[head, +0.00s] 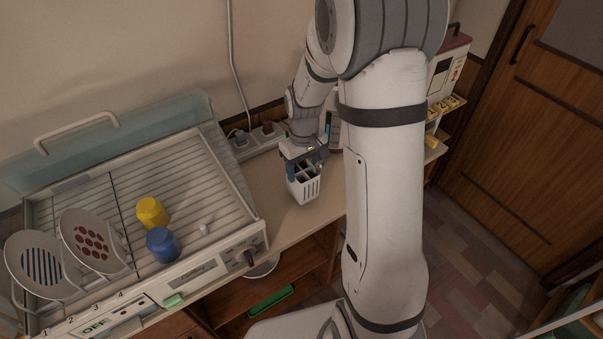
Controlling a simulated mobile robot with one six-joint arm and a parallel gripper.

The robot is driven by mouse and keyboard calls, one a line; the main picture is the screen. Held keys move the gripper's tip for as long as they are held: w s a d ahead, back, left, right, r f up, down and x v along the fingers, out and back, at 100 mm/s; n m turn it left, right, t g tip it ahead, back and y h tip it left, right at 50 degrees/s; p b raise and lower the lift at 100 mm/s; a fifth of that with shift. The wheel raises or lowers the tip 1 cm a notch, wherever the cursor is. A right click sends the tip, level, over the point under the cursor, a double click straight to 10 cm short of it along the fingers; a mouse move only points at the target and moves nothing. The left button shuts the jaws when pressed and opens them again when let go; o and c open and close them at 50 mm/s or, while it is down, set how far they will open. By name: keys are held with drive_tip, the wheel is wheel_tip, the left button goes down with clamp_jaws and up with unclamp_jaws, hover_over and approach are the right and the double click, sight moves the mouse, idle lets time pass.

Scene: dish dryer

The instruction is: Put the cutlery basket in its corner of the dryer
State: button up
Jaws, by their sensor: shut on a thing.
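The cutlery basket (306,188) is a small white slotted box with compartments on top. It is at the right of the dryer, over the wooden counter. My gripper (303,160) is shut on its upper part from above. I cannot tell whether the basket's bottom touches the counter. The dish dryer (264,232) is a wide white open rack with thin bars, left of the basket. Its right side, nearest the basket, is bare of dishes.
In the dryer stand a yellow cup (151,212), a blue cup (162,245), a plate with red dots (92,241) and a blue-striped plate (42,264). A power strip (256,140) lies behind the basket. A clear lid (120,140) stands raised at the dryer's back.

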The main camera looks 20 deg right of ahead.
sight(303, 172)
drive_tip(key=shift+f, duration=1.45)
drive_tip(key=shift+f, duration=0.25)
drive_tip(key=o, duration=1.2)
drive_tip(key=shift+r, duration=0.1)
